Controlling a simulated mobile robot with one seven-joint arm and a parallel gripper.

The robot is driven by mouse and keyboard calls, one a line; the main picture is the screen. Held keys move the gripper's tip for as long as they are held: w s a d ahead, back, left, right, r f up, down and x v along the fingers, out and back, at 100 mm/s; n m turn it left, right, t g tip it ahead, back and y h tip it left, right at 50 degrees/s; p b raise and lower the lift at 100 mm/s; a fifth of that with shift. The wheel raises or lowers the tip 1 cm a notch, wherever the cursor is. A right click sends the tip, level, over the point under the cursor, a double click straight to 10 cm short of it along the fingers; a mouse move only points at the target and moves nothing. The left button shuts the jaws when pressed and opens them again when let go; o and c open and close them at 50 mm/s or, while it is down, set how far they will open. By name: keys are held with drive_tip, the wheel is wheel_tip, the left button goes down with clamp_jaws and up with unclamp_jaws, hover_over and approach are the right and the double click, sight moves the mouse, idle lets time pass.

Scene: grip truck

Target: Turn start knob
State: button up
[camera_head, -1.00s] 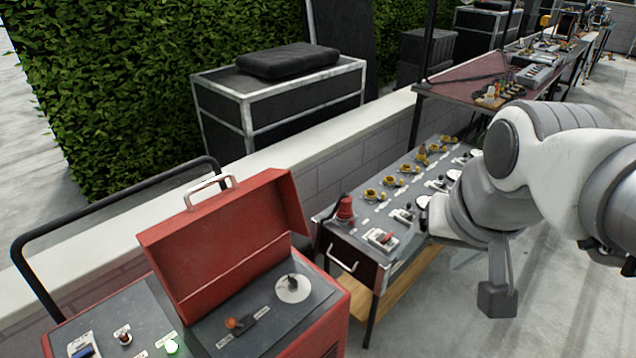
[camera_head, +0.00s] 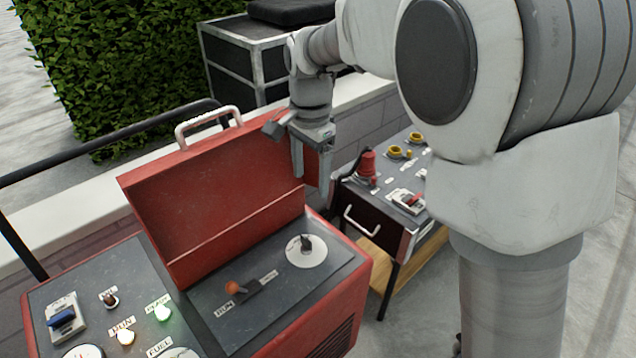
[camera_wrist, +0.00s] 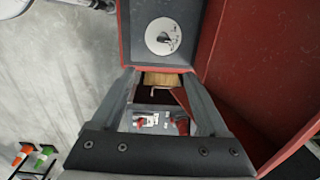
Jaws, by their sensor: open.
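The start knob (camera_head: 306,247) is a dark knob on a round white dial, set in the grey panel under the raised lid of the red machine (camera_head: 342,290). In the wrist view the knob (camera_wrist: 163,40) shows near the top, beyond the fingertips. My gripper (camera_head: 314,182) is open and empty, pointing down above and behind the dial, close to the right edge of the raised red lid (camera_head: 215,195). In the wrist view the two fingers (camera_wrist: 160,74) stand apart with nothing between them. The gripper does not touch the knob.
An orange-tipped run lever (camera_head: 233,287) sits left of the dial. Lit lamps (camera_head: 126,337) and a blue switch (camera_head: 62,318) are on the left panel. A grey control table (camera_head: 385,178) stands behind to the right. A low white-topped wall (camera_head: 365,95) runs behind the machine.

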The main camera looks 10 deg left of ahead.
sight(306, 238)
drive_tip(key=f+b, duration=0.2)
drive_tip(key=f, duration=0.4)
drive_tip(key=a+f+b, duration=0.1)
drive_tip(key=f, duration=0.5)
drive_tip(key=f+b, duration=0.2)
drive_tip(key=f, duration=0.5)
drive_tip(key=shift+w+a+f+b, duration=0.1)
drive_tip(key=shift+w+a+b, duration=0.05)
drive_tip(key=shift+w+b, duration=0.15)
clamp_jaws()
